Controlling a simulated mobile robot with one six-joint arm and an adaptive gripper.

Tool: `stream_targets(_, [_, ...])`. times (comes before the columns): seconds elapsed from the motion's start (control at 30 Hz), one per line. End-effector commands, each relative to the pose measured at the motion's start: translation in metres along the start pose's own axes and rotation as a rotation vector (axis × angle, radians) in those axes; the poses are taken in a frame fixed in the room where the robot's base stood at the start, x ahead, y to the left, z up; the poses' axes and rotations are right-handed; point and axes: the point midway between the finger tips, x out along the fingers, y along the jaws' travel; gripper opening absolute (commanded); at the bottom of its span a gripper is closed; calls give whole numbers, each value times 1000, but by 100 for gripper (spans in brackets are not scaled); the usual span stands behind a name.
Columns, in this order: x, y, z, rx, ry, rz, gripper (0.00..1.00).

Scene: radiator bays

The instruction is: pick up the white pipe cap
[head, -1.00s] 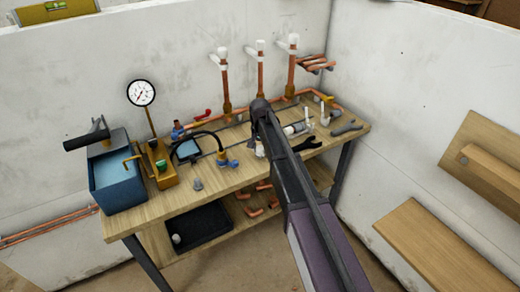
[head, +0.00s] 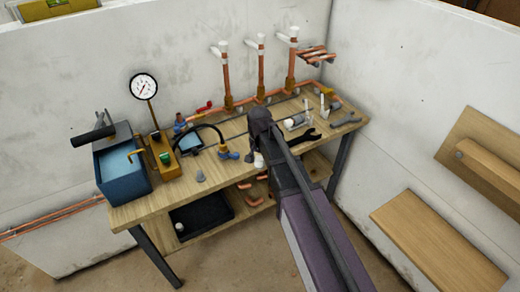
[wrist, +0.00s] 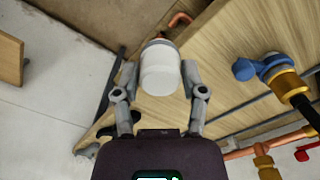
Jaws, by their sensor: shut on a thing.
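The white pipe cap (wrist: 160,70) is a short white cylinder in the middle of the wrist view, between the two grey fingers. My gripper (wrist: 160,80) is shut on it, one finger against each side. In the head view a small white bit of it (head: 259,160) shows below the dark end of my arm, over the front part of the bench (head: 160,205). The arm hides most of my gripper there. Whether the cap is clear of the bench top is hard to tell.
A blue box (head: 124,178), a pressure gauge (head: 144,86) and a hose with blue fittings stand on the left of the bench. Upright copper pipes (head: 261,75) with white tops stand at the back. A black tray (head: 203,213) lies on the lower shelf. Spanners lie at right.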

Motion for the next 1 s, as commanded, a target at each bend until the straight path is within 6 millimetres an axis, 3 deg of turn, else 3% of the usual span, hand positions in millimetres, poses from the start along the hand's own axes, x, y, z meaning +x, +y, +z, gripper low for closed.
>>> stream_targets(0.1, [-2, 4, 14, 0, 0, 0, 24])
stream_targets(0.27, [-2, 6, 20, 1, 0, 0, 24])
stream_targets(1.0, [-3, 6, 21, 1, 0, 0, 24])
